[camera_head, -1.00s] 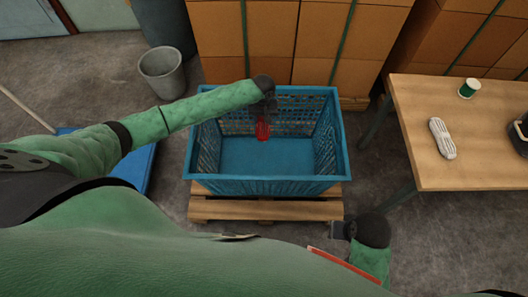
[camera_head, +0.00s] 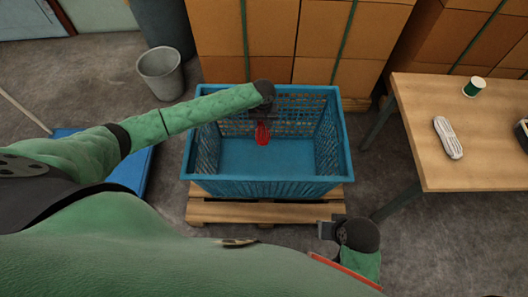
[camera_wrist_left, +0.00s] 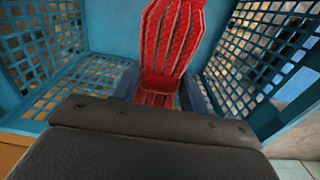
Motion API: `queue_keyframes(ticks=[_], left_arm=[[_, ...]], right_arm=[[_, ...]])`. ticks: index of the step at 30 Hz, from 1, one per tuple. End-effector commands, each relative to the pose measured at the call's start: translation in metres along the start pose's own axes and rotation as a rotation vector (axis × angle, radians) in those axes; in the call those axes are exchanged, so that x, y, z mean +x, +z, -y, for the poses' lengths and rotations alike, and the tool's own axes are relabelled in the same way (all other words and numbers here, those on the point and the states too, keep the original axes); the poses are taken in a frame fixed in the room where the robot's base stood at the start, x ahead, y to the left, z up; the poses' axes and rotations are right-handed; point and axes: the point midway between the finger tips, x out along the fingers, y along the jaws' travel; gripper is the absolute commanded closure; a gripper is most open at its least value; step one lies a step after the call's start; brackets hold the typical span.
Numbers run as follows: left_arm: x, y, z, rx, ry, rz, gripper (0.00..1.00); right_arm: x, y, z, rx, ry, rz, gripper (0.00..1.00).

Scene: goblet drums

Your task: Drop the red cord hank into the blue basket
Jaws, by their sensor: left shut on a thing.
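The red cord hank (camera_head: 262,134) hangs from my left gripper (camera_head: 264,118) over the inside of the blue basket, near its back wall in the head view. In the left wrist view the hank (camera_wrist_left: 168,45) stands out beyond the gripper (camera_wrist_left: 157,97), which is shut on it. The blue basket (camera_head: 270,187) is an open crate with mesh walls on a wooden pallet, and its visible floor is bare. Basket mesh (camera_wrist_left: 40,45) shows on both sides of the hank in the wrist view. My right gripper (camera_head: 328,231) is low, in front of the basket's right corner; its jaws are unclear.
The wooden pallet (camera_head: 250,213) is under the basket. Stacked cardboard boxes (camera_head: 270,40) stand behind it. A table (camera_head: 455,100) at right holds a white cord hank (camera_head: 448,138) and a green spool (camera_head: 474,87). A grey bin (camera_head: 160,72) stands back left.

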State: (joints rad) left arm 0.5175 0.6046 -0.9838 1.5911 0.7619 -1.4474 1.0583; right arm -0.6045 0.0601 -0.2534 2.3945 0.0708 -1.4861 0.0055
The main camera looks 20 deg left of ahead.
Motion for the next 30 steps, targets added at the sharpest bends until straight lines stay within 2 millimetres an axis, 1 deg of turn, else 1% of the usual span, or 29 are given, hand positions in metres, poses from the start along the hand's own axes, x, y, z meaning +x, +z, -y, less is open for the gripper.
queue_keyframes(ticks=[3,4,7,8,16,19,23,30], left_arm=[[0.0,0.0,0.0,0.0,0.0,0.0,0.8],[0.0,0.0,0.0,0.0,0.0,0.0,0.53],[0.0,0.0,0.0,0.0,0.0,0.0,0.33],[0.0,0.0,0.0,0.0,0.0,0.0,0.31],[-0.001,0.0,0.0,0.0,0.0,0.0,0.31],[-0.006,-0.001,0.0,0.0,0.001,-0.001,0.31],[-0.022,0.0,-0.001,0.001,0.002,-0.001,0.31],[-0.058,0.0,0.0,0.0,0.001,-0.001,0.31]], right_arm=[[0.0,0.0,0.0,0.0,0.0,0.0,1.0],[0.0,0.0,0.0,0.0,0.0,0.0,1.0],[0.0,0.0,0.0,0.0,0.0,0.0,1.0],[0.0,0.0,0.0,0.0,0.0,0.0,1.0],[0.0,0.0,0.0,0.0,0.001,0.001,1.0],[0.001,0.001,0.0,0.0,0.0,0.0,1.0],[0.004,0.001,0.0,-0.001,-0.002,-0.001,1.0],[0.009,0.0,0.003,-0.004,-0.011,-0.017,1.0]])
